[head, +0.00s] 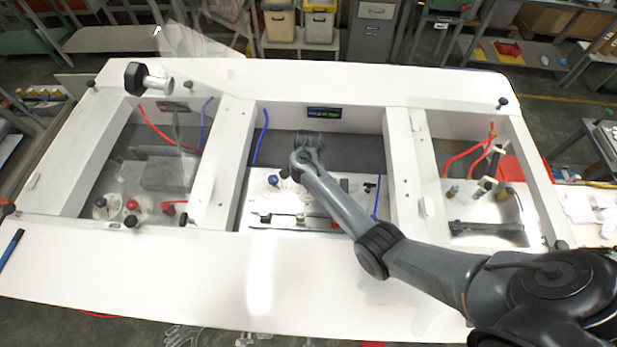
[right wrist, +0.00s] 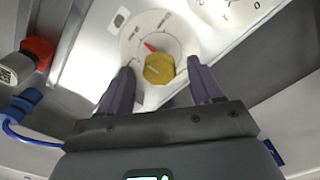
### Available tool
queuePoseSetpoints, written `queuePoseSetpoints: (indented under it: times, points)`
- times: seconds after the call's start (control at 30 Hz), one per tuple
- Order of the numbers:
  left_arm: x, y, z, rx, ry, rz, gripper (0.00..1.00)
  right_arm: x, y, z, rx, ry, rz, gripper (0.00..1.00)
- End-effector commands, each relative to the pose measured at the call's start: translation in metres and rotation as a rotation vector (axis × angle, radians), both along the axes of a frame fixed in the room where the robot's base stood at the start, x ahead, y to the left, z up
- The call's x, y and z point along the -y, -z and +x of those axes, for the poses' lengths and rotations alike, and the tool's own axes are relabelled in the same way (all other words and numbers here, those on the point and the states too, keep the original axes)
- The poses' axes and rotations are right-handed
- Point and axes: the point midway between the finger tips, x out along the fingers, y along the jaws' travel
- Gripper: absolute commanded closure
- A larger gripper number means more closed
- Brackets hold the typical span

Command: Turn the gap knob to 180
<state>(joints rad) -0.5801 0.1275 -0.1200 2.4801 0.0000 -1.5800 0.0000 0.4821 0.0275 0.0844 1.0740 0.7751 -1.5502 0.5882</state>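In the right wrist view, a yellow knob (right wrist: 159,68) with a red pointer mark sits on a round white dial (right wrist: 150,35) with dark markings, too small to read. I cannot tell from a label that it is the gap knob. My right gripper (right wrist: 160,74) is open, one finger on each side of the knob, with visible space between fingers and knob. In the head view my right arm reaches into the middle bay, and its wrist hides the fingers and the knob. My left gripper is not in view.
Part of a second dial (right wrist: 228,8) shows at the top of the right wrist view. A red connector (right wrist: 38,50) and a blue plug (right wrist: 22,103) are at its left. White dividers (head: 225,165) wall off the middle bay. A small display (head: 324,113) is on its back wall.

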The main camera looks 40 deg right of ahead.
Motion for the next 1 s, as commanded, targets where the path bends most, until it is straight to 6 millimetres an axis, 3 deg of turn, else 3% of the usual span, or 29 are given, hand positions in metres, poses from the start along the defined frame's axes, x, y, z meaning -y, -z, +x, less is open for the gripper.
queuePoseSetpoints:
  times: [0.43,1.0]
  points:
    - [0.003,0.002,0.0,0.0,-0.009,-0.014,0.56,0.002,-0.01,0.001,0.001,0.0,-0.004,0.35]
    - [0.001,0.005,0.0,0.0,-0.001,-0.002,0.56,0.001,-0.096,0.0,0.002,-0.001,-0.002,0.35]
